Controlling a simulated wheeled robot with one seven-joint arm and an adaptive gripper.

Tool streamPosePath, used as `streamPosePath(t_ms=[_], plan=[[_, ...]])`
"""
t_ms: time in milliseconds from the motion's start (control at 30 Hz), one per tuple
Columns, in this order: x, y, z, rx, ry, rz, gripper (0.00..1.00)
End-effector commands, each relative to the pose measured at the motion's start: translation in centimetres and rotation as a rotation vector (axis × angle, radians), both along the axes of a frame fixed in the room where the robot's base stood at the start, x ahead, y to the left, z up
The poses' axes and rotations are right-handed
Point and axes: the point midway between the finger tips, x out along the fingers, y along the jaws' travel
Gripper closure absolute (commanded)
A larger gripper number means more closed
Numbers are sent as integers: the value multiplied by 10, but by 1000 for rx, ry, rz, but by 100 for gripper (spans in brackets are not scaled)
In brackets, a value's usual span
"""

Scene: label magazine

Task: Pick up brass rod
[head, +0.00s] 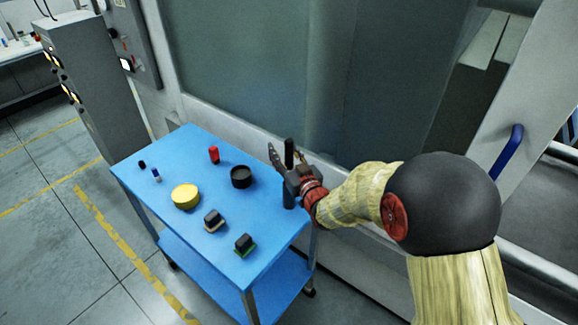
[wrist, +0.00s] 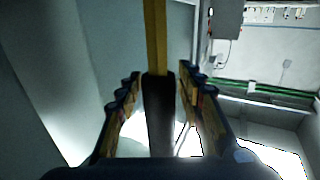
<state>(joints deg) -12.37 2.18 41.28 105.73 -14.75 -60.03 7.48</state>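The brass rod (wrist: 155,35) shows in the wrist view as a long yellow bar with a dark, thicker cylindrical part (wrist: 158,112) below it in the picture. My gripper (wrist: 158,84) has one finger on either side of it, with visible gaps, so it looks open and apart from the rod. In the head view my gripper (head: 282,161) is at the back right corner of the blue cart. A short brass stretch of the rod (head: 289,160) shows beside the fingers, with a black upper end. A dark upright cylinder (head: 289,195) stands below; the gripper hides where they meet.
The blue cart (head: 150,188) carries a black round cup (head: 241,177), a red cylinder (head: 214,155), a yellow disc (head: 186,196), two dark blocks (head: 214,220) and small blue pieces (head: 156,175). A machine with a glass panel (head: 250,70) stands close behind.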

Motion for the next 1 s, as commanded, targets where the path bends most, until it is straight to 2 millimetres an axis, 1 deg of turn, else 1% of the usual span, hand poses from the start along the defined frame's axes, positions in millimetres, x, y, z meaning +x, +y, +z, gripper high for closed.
streamPosePath(t_ms=[67, 667, 1000], plan=[[0, 0, 0, 0, 0, 0, 66], [0, 0, 0, 0, 0, 0, 100], [0, 0, 0, 0, 0, 0, 100]])
